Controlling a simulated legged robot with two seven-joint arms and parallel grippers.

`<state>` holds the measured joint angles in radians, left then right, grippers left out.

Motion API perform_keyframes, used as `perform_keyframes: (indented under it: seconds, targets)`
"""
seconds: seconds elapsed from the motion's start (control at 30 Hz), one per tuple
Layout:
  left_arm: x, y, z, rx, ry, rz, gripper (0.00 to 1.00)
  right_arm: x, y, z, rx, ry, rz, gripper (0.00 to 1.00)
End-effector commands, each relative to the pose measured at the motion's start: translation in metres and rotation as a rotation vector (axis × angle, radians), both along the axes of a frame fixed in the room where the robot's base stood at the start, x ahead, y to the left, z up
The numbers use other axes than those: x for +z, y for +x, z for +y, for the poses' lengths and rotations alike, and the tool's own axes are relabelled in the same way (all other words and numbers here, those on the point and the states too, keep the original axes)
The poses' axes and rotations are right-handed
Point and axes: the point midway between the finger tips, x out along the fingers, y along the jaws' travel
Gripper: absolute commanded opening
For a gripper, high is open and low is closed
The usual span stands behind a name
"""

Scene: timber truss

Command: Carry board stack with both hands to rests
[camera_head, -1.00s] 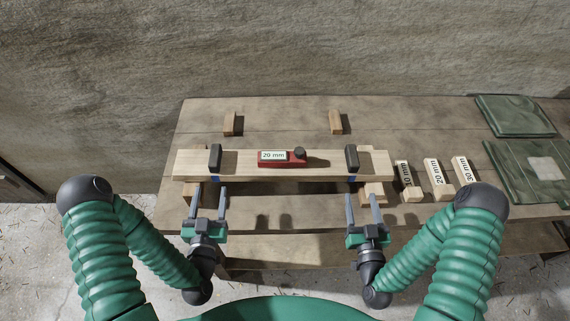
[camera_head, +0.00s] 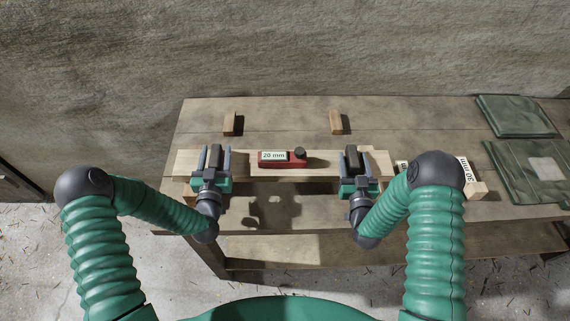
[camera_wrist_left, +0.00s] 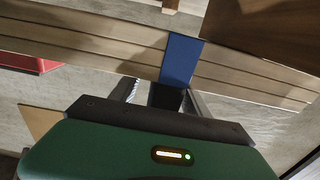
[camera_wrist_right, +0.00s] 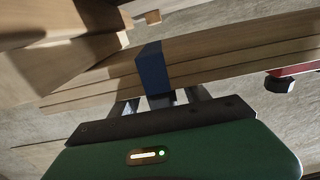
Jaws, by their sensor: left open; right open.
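The board stack (camera_head: 245,165) lies lengthwise near the table's front edge, with a dark handle near each end and a red block labelled "20 mm" (camera_head: 283,159) on its middle. My left gripper (camera_head: 213,160) is open, its fingers on either side of the left handle (camera_head: 215,156). My right gripper (camera_head: 353,161) is open, its fingers on either side of the right handle (camera_head: 351,154). The wrist views show the layered stack edge with a blue band, in the left one (camera_wrist_left: 181,58) and the right one (camera_wrist_right: 153,68), just beyond the fingers.
Two small wooden blocks, left (camera_head: 230,123) and right (camera_head: 336,122), stand further back on the table (camera_head: 420,120). Labelled wooden blocks, partly hidden by my right arm, are at the right. Green folded sheets (camera_head: 515,115) lie at the far right. The table between stack and rear blocks is clear.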

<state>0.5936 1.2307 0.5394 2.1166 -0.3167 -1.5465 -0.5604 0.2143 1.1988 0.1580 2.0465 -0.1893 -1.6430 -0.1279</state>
Motion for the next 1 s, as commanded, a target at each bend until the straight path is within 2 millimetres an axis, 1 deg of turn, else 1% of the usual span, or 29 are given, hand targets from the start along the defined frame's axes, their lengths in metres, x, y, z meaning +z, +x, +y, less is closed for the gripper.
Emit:
perform_keyframes:
  seconds: [0.1, 0.3, 0.33, 0.73, 1.0]
  targets:
    - [0.0001, 0.0039, 0.0004, 0.001, 0.000, 0.000, 0.55, 0.0001, 0.0038, 0.0003, 0.000, 0.000, 0.000, 0.55]
    - [0.0000, 0.0040, 0.0003, 0.000, 0.000, 0.000, 0.55, -0.0001, 0.0039, 0.0002, 0.000, 0.000, 0.001, 0.55]
    - [0.0000, 0.0040, 0.0003, 0.000, 0.000, 0.000, 0.53, -0.0001, 0.0039, 0.0002, 0.000, 0.000, 0.001, 0.53]
    - [0.0000, 0.0038, 0.0001, 0.000, 0.000, 0.000, 0.01, -0.0002, 0.0037, 0.0000, 0.000, 0.000, 0.001, 0.01]
    - [0.0001, 0.0037, 0.0001, 0.000, 0.000, 0.000, 0.00, -0.0002, 0.0035, 0.0000, 0.000, 0.000, 0.001, 0.00]
